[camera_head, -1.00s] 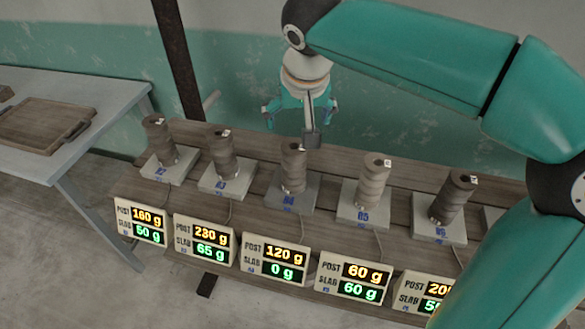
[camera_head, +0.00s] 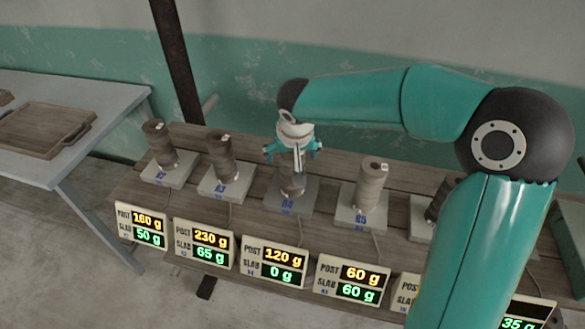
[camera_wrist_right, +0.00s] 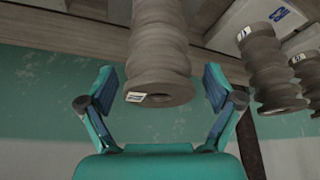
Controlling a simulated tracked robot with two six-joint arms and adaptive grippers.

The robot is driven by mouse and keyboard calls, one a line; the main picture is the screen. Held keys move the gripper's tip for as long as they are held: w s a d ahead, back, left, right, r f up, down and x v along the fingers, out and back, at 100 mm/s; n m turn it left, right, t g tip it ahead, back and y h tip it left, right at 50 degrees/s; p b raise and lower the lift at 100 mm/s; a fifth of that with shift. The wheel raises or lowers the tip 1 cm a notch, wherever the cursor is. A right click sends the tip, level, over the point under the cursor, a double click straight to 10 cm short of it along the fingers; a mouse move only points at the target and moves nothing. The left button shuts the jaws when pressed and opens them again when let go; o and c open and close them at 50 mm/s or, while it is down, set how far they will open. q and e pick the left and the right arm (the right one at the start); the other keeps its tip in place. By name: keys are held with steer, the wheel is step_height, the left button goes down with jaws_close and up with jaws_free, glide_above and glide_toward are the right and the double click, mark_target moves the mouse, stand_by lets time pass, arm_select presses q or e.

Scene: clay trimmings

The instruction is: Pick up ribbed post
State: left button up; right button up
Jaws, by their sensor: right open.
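Several ribbed posts stand upright on grey slabs along a wooden bench. The ribbed post (camera_head: 291,186) on the slab marked 4 (camera_head: 283,203) is partly hidden under my right gripper (camera_head: 293,156). In the right wrist view this brown-grey post (camera_wrist_right: 158,50) carries a small white tag and lies between the fingers of my right gripper (camera_wrist_right: 160,80). The fingers are open, with a visible gap on both sides of the post. Its display (camera_head: 274,263) reads post 120 g, slab 0 g. My left gripper is out of view.
Neighbouring posts stand close on both sides: one to the left (camera_head: 222,160) and one to the right (camera_head: 371,185). Displays with cables line the front edge of the bench (camera_head: 185,265). A grey table (camera_head: 100,105) with a wooden tray (camera_head: 22,143) stands at the left.

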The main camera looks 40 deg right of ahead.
steer(key=shift+w+d+f, duration=0.15)
steer(key=shift+w+f, duration=0.05)
steer(key=shift+f, duration=0.4)
steer(key=shift+r, duration=0.1)
jaws_close()
